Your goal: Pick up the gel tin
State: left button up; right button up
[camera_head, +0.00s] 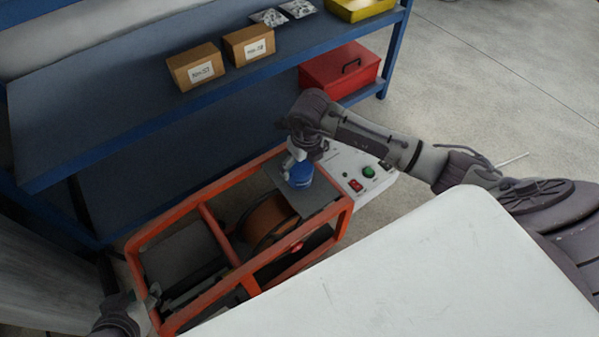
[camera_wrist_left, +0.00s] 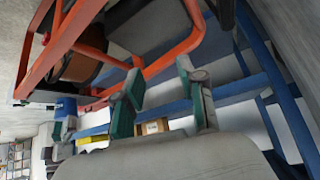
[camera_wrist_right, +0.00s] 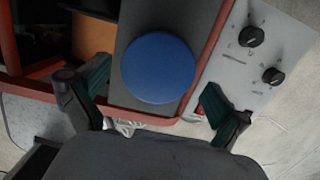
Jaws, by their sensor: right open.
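The gel tin (camera_head: 300,175) is a round blue tin on the grey plate (camera_head: 318,203) at the far right end of an orange-framed machine. In the right wrist view its flat blue top (camera_wrist_right: 158,68) faces the camera, ahead of and between the fingers. My right gripper (camera_head: 297,157) is just above the tin, fingers spread to either side, not closed on it. In the head view it partly hides the tin. My left gripper (camera_head: 150,297) is open and empty near the frame's lower left corner; its spread fingers show in the left wrist view (camera_wrist_left: 163,98).
A white control panel (camera_head: 352,166) with knobs and buttons is beside the plate. A blue shelf (camera_head: 110,100) behind holds two cardboard boxes (camera_head: 222,58) and a yellow tray (camera_head: 360,8). A white surface (camera_head: 430,270) fills the front.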

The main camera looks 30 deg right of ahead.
aim_at(300, 166)
jog(key=f, duration=0.2)
jog(key=f+b, duration=0.1)
jog(key=shift+w+a+f, duration=0.2)
jog(key=shift+w+f, duration=0.15)
jog(key=shift+f, duration=0.05)
pick_arm(q)
jog(key=w+d+r+t+h, duration=0.1)
jog(key=w+r+t, duration=0.2)
jog(key=w, duration=0.2)
jog(key=shift+d+r, duration=0.25)
jog(key=shift+d, duration=0.15)
pick_arm(e)
jog(key=shift+c, duration=0.3)
jog(key=c, duration=1.3)
